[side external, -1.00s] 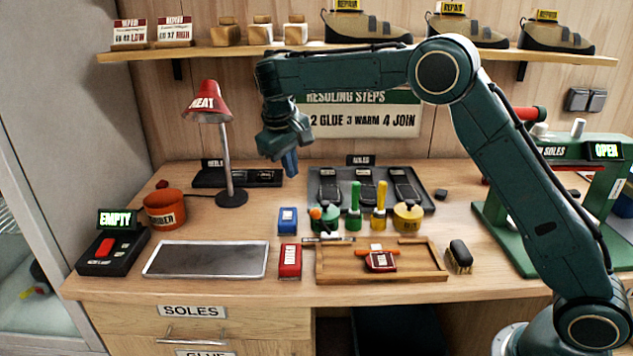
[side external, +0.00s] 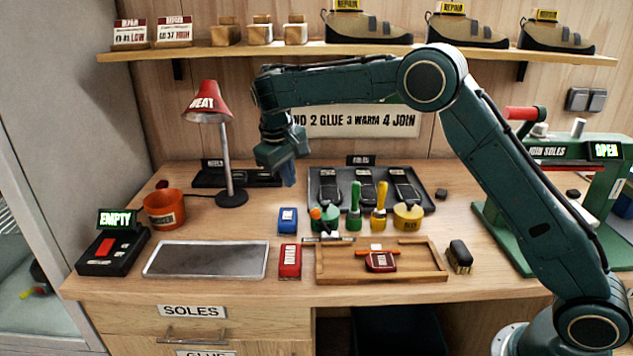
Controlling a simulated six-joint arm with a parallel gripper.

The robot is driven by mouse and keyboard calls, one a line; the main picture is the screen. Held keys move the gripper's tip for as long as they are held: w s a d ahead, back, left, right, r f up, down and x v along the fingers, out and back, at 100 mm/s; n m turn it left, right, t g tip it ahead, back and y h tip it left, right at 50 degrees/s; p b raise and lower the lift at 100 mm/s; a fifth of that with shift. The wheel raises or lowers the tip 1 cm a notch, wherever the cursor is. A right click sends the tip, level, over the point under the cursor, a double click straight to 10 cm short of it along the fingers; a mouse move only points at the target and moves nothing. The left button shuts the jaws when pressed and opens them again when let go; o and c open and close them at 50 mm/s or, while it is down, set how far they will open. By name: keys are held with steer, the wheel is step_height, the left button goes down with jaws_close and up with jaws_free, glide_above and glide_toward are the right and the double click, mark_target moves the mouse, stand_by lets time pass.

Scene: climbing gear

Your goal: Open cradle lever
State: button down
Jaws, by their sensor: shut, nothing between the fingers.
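A green press (side external: 563,150) marked "JOIN SOLES" stands at the right end of the bench, with a lit sign reading "OPEN" (side external: 606,151). A red-handled lever (side external: 522,113) sticks out at its upper left. I cannot tell for sure whether this is the cradle lever, and my arm hides part of the press. My gripper (side external: 289,178) hangs pointing down above the back middle of the bench, far left of the press. Its blue fingers are shut and empty.
A red lamp (side external: 207,103) stands left of my gripper. Below are a dark tray of soles (side external: 430,203), glue pots and brushes, a wooden tray (side external: 425,275) and a grey metal tray (side external: 205,260). A shelf (side external: 230,50) with shoes runs above.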

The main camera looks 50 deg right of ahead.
mark_target(322, 222)
steer(key=x, duration=0.8)
steer(key=shift+d+f, duration=0.2)
steer(key=shift+f, duration=0.2)
steer(key=shift+s+a+r, duration=0.1)
steer(key=shift+s+r, duration=0.25)
steer(key=shift+s, duration=0.05)
steer(key=shift+s+r, duration=0.2)
steer(key=shift+s, duration=0.55)
steer(key=shift+s+r, duration=0.2)
steer(key=shift+s, duration=0.6)
steer(key=shift+s+d+r+t+y, duration=0.35)
steer(key=shift+t+y, duration=0.15)
steer(key=s+d+t+y, duration=0.1)
steer(key=s+d, duration=0.1)
steer(key=s+d+r+t+y, duration=0.1)
steer(key=s+d+t+y, duration=0.1)
steer(key=shift+m, duration=0.4)
steer(key=shift+r, duration=0.3)
